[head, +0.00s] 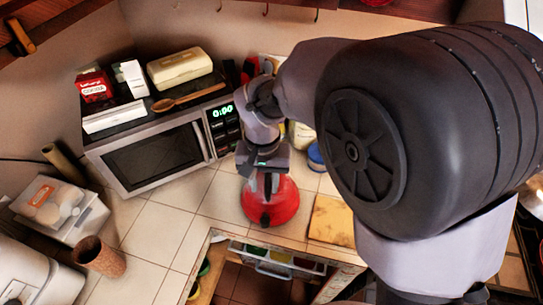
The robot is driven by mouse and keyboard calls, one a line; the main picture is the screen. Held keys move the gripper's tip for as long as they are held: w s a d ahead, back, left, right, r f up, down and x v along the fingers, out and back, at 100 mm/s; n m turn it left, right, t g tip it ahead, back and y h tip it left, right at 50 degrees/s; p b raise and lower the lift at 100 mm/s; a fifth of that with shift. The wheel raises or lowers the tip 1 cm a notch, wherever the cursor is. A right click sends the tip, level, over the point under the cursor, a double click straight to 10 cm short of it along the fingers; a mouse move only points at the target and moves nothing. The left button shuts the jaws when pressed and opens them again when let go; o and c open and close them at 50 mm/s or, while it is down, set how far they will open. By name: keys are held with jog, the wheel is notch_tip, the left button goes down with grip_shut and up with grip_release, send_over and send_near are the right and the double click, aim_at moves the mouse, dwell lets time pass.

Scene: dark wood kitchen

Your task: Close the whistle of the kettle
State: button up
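The red kettle (283,204) stands on the tiled counter in front of the microwave, in the middle of the head view. A dark spout end (265,220) faces the counter's front edge; whether its whistle is open or shut is too small to tell. My gripper (266,172) points down right above the kettle, at its dark handle or top. It hides the upper part of the kettle. I cannot see whether the fingers touch the kettle or how far apart they are.
The microwave (153,158) stands behind left with boxes and a wooden spoon (188,97) on top. A cutting board (332,220) lies right of the kettle. A blue-rimmed jar (316,157) stands behind it. An open drawer (275,262) is below the front edge. Tiles left of the kettle are clear.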

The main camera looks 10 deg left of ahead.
aim_at(265, 222)
notch_tip(265, 222, down, 14)
jog(key=shift+s+r+b, duration=0.1)
jog(key=shift+r+b, duration=0.05)
jog(key=shift+b, duration=0.9)
jog(key=shift+f, duration=0.6)
